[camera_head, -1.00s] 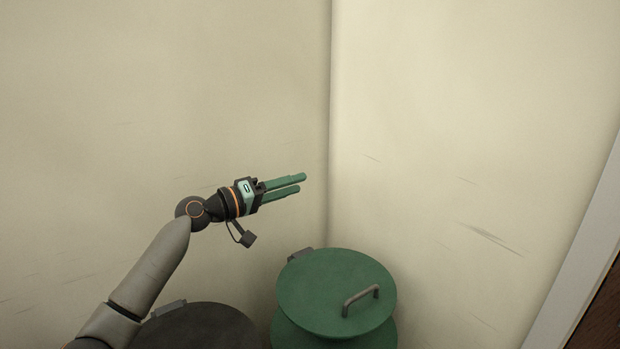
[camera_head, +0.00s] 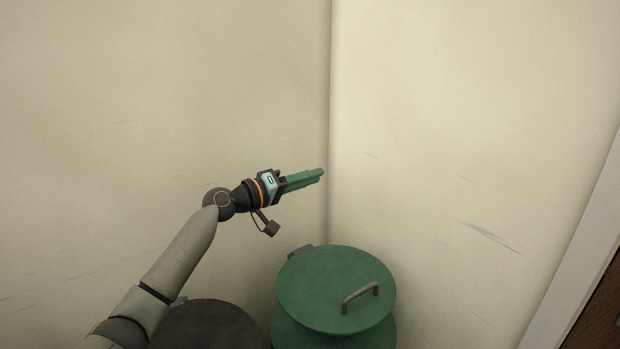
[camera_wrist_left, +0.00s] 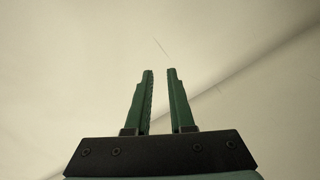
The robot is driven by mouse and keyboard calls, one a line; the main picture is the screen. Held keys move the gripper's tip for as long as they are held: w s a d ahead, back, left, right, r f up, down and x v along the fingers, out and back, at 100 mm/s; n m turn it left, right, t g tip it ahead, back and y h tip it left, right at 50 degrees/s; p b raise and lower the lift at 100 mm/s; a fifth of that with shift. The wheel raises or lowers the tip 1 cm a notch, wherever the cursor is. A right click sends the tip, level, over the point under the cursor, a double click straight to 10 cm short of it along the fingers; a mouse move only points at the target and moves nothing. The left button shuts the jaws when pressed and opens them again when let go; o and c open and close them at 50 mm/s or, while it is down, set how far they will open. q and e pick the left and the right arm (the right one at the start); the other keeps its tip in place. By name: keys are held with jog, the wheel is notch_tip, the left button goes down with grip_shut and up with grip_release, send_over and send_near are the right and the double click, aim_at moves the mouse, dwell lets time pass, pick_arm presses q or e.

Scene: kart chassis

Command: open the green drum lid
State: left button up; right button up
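The green drum (camera_head: 330,338) stands in the corner at the bottom middle of the head view. Its round green lid (camera_head: 322,283) lies on top, with a grey bar handle (camera_head: 361,295) toward the right side and a dark hinge piece at the back left. My left gripper (camera_head: 320,175) is above and behind the lid, apart from it, pointing right toward the wall corner. In the left wrist view its two green fingers (camera_wrist_left: 160,72) stand apart with nothing between them. My right gripper is not in view.
A dark drum (camera_head: 208,326) stands left of the green one, partly hidden by my left arm. Pale walls meet in a corner behind the drums, close to my fingertips. A light frame edge (camera_head: 580,255) runs down the right side.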

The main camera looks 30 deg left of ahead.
pick_arm(q)
grip_shut()
dwell(0.9)
